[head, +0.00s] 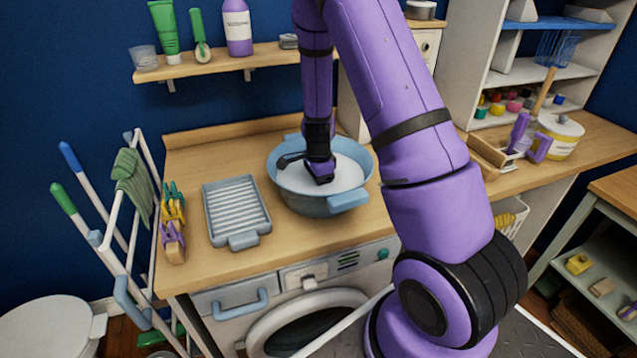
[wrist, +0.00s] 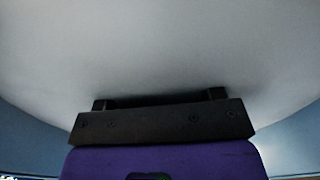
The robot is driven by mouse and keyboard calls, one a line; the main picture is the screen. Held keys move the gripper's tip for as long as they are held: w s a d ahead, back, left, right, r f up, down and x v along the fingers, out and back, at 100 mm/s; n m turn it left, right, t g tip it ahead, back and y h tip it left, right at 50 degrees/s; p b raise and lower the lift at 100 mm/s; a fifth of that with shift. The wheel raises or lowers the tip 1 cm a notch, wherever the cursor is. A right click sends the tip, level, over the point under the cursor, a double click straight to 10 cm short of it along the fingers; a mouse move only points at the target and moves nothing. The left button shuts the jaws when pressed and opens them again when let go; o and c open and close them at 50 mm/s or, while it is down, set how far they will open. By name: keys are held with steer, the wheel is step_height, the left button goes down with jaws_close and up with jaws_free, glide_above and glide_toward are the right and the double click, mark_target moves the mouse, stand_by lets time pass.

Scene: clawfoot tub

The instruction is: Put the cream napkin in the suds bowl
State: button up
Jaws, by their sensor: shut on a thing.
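The suds bowl (head: 305,204) is a blue tub with two handles on the wooden worktop, filled with white suds (head: 346,174). My gripper (head: 320,181) points down inside the bowl, with its tip at the suds. In the wrist view my gripper (wrist: 160,101) is against the pale white surface, and the blue bowl wall (wrist: 22,135) shows at the edges. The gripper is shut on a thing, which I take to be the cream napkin. The napkin itself cannot be made out in either view; the fingertips are hidden.
A blue-grey ribbed washboard tray (head: 236,207) lies left of the bowl. Pegs (head: 173,222) stand in a holder at the worktop's left end. A wooden caddy (head: 497,153) and a white lidded pot (head: 559,138) stand right. A shelf (head: 215,66) hangs behind.

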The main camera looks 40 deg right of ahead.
steer(key=o, duration=1)
steer(key=shift+r, duration=0.2)
steer(key=shift+r, duration=4.35)
step_height(320, 180, up, 11)
steer(key=shift+f, duration=0.1)
